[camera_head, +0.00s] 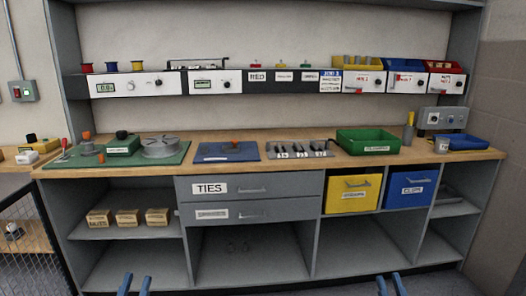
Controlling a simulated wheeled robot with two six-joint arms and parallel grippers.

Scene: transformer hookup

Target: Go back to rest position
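My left gripper (135,284) shows at the bottom edge, left of centre, as two blue fingertips with a gap between them. My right gripper (391,285) shows at the bottom edge, right of centre, also with its two blue fingertips apart. Nothing shows between the fingers of either one. Both are low in front of the workbench (300,160), apart from it. The rest of both arms is out of the picture.
A green mat (85,159), a blue mat (228,152), a green bin (367,141) and a blue tray (467,143) are on the bench top. A yellow bin (352,194) and a blue bin (409,189) sit below. Small boxes (128,217) stand on the left shelf.

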